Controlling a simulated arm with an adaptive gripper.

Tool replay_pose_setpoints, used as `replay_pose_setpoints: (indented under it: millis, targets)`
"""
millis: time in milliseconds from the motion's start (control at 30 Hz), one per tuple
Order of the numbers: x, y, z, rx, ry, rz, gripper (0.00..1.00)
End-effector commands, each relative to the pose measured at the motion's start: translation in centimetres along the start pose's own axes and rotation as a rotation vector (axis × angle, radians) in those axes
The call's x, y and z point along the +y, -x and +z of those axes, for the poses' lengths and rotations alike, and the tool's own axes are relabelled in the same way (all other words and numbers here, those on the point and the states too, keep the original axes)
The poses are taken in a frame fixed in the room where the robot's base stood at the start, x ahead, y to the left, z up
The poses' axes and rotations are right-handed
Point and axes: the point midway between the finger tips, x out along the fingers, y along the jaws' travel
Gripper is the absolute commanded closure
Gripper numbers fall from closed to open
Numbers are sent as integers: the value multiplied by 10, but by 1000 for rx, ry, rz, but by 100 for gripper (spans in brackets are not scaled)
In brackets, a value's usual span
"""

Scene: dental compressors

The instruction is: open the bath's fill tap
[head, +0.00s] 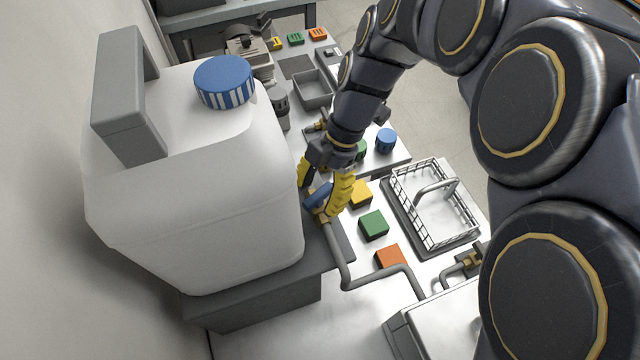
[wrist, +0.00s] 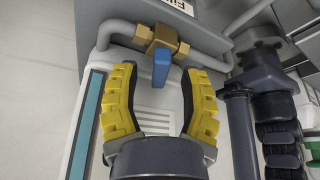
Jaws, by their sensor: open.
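The fill tap is a brass valve (wrist: 163,38) on a grey pipe, under a partly cut-off label (wrist: 180,5), in the wrist view. Its blue lever (wrist: 161,68) hangs across the pipe line, toward my gripper. In the head view the blue lever (head: 318,196) shows beside the large white tank, partly covered by a finger. My gripper (wrist: 160,72) is open, with one yellow finger on each side of the lever and visible gaps to both. In the head view my gripper (head: 320,192) points down at the tap.
The white tank (head: 200,190) with a blue cap (head: 224,82) stands close on the left. The grey pipe (head: 345,270) runs toward a metal box (head: 440,325). Yellow, green and orange blocks (head: 373,225) and a wire basket (head: 435,205) lie to the right.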

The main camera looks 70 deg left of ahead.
Motion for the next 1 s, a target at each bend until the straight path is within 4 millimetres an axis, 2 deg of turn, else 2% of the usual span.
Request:
replay_pose_setpoints:
  millis: [100, 133, 167, 200, 233, 533, 733, 967, 1000]
  targets:
    - [0, 0, 0, 0, 0, 0, 57]
    - [0, 0, 0, 0, 0, 0, 64]
    - [0, 0, 0, 0, 0, 0, 77]
    - [0, 0, 0, 0, 0, 1, 94]
    - [0, 0, 0, 0, 0, 1, 100]
    - [0, 0, 0, 0, 4, -3, 100]
    - [1, -1, 0, 0, 117, -50, 100]
    - [0, -1, 0, 1, 124, -54, 100]
    - [0, -1, 0, 1, 124, -54, 75]
